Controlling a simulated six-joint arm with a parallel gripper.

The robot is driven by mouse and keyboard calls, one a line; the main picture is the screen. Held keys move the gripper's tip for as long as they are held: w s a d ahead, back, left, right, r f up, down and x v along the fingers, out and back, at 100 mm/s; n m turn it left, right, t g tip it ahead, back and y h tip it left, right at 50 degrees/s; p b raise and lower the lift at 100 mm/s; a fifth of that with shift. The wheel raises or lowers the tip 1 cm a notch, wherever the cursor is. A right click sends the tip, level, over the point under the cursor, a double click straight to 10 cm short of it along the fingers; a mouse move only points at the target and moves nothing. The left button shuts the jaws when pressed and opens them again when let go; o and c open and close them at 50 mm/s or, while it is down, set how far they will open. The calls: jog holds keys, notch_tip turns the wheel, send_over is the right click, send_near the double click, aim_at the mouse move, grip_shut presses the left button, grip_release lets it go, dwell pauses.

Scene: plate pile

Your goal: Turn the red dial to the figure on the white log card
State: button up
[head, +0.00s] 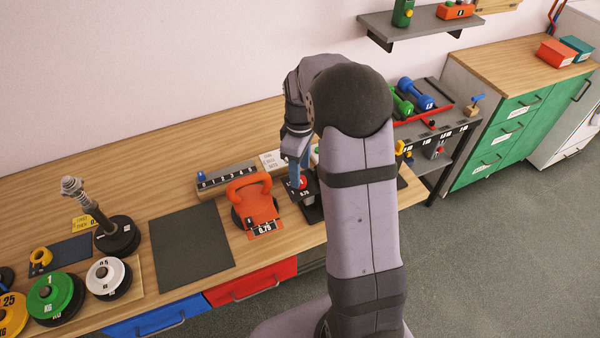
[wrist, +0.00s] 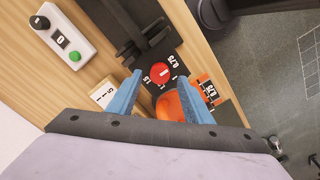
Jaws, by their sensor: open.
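The red dial (wrist: 164,72) sits on a dark plate with white figures around it, 1.5 and 0.75 among them. It has a small pale mark; its exact setting is unclear. In the head view the dial (head: 300,183) is partly hidden by my gripper. My gripper (wrist: 161,77) is open, its blue fingertips on either side of the dial in the picture; I cannot tell whether they touch it. In the head view my gripper (head: 297,178) is above the dial.
An orange kettlebell-shaped weight (head: 258,205) marked 0.75 stands left of the dial. A numbered block (head: 226,179) is behind it. A switch box with a green button (wrist: 68,39) is near the dial. A dark mat (head: 190,242) is bare.

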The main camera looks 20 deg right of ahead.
jog(key=shift+f+p, duration=0.35)
jog(key=shift+f, duration=1.15)
jog(key=c, duration=1.1)
jog(key=m, duration=1.1)
jog(key=shift+m, duration=0.4)
